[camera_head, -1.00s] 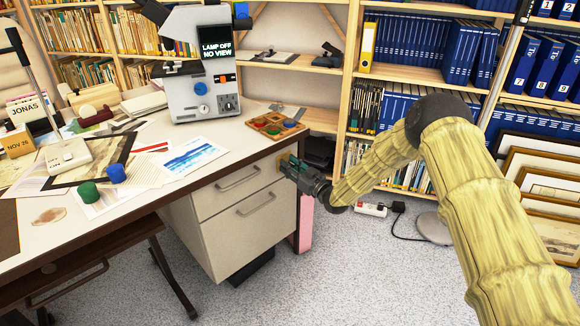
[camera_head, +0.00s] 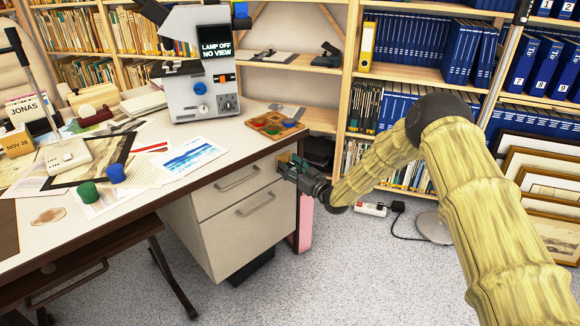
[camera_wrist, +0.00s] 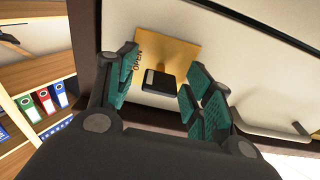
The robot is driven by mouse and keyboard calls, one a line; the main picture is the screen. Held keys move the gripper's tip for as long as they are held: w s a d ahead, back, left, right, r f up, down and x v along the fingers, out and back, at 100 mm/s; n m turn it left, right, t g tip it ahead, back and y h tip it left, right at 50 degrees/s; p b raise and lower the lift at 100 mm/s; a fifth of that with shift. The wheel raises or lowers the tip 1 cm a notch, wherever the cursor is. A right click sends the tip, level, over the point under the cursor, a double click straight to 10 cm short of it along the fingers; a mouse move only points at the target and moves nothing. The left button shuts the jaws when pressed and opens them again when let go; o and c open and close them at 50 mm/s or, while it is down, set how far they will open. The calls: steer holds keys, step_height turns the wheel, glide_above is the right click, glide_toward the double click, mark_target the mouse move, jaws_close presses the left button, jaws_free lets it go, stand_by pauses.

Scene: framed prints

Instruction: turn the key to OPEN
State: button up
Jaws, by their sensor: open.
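The key has a black head (camera_wrist: 158,82) and shows in the wrist view on a yellow-gold plate (camera_wrist: 178,52). The word OPEN is printed along the plate's left side. The plate is on the pale cabinet front (camera_wrist: 140,25), close to the dark edge of the desk. My gripper (camera_wrist: 160,88) is open, with its teal-padded fingers on either side of the key head and visible gaps to it. In the head view my gripper (camera_head: 287,167) is at the upper right corner of the drawer cabinet (camera_head: 240,215), and it hides the key there.
Two drawer handles (camera_head: 237,179) stick out left of my gripper. The desk top (camera_head: 235,140) above holds a tray of coloured pieces (camera_head: 274,125) and a grey machine (camera_head: 203,92) reading "LAMP OFF NO VIEW". Framed prints (camera_head: 545,180) lean at the right. Floor before the cabinet is clear.

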steer(key=v, duration=1.1)
steer(key=shift+s+d, duration=0.25)
steer(key=shift+d, duration=0.1)
steer(key=s+d+f+m+g+h, duration=0.1)
steer(key=s+f+m+g+h, duration=0.15)
steer(key=s+f, duration=0.6)
steer(key=s+d+f+m+g+h, duration=0.15)
steer(key=s+f+h, duration=0.25)
steer(key=s+f, duration=0.5)
steer(key=s+d+f+m+g+h, duration=0.1)
steer(key=s+d+f+g+h, duration=0.2)
steer(key=s, duration=0.9)
steer(key=s+d+f+m+g+h, duration=0.1)
steer(key=s+d+f+m+g, duration=0.2)
steer(key=s, duration=0.8)
steer(key=s+d+f+g+h, duration=0.25)
steer(key=s+d+f, duration=0.2)
steer(key=s, duration=0.75)
steer(key=s+d+r+g, duration=0.2)
steer(key=s+r, duration=0.1)
steer(key=s, duration=0.4)
step_height(320, 180, up, 21)
steer(key=p, duration=2.1)
steer(key=shift+w+m+p, duration=0.3)
steer(key=shift+m, duration=0.1)
